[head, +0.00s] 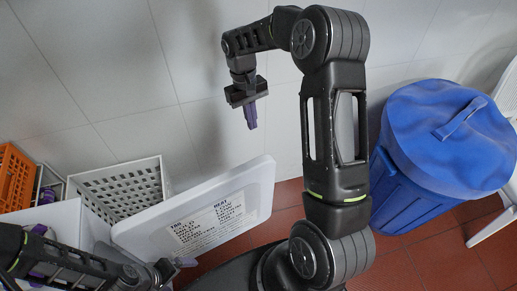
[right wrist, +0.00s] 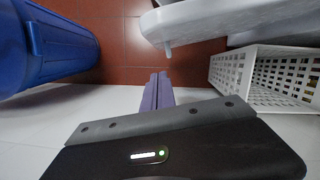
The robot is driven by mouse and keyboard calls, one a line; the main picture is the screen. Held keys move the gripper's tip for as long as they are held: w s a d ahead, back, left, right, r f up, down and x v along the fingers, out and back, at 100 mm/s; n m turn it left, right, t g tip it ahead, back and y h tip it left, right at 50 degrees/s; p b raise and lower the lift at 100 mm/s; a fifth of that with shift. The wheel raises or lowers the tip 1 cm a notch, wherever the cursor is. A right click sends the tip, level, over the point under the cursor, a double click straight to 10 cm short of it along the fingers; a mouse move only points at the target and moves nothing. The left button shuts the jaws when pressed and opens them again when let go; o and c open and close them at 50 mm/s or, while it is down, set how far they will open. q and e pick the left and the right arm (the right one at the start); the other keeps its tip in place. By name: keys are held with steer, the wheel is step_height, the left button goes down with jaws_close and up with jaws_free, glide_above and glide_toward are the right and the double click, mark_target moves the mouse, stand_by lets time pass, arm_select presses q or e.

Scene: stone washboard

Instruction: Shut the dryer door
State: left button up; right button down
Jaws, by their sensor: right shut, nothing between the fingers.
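The dryer door (head: 245,187) is a white panel with a printed label, standing open and angled out to the right of the white dryer body (head: 72,217). In the right wrist view the door (right wrist: 215,20) shows at the top, with a small peg on its edge. My right gripper (head: 251,118) is shut and empty, pointing down beyond the door near the wall; its purple fingers (right wrist: 157,92) touch each other and are apart from the door. My left gripper (head: 180,263) is low by the door's lower edge; its finger state and any contact are unclear.
A white perforated basket (head: 120,190) stands behind the dryer, with an orange crate (head: 15,175) to its left. A blue lidded bin (head: 415,195) stands at the right on the red tile floor (head: 400,262). The tiled wall (head: 110,60) is close behind.

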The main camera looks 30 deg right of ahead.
steer(key=s+f+b, duration=0.6)
steer(key=f, duration=0.3)
steer(key=shift+s+a+f, duration=0.15)
steer(key=shift+a+f, duration=0.15)
steer(key=shift+f, duration=0.1)
steer(key=shift+s, duration=0.1)
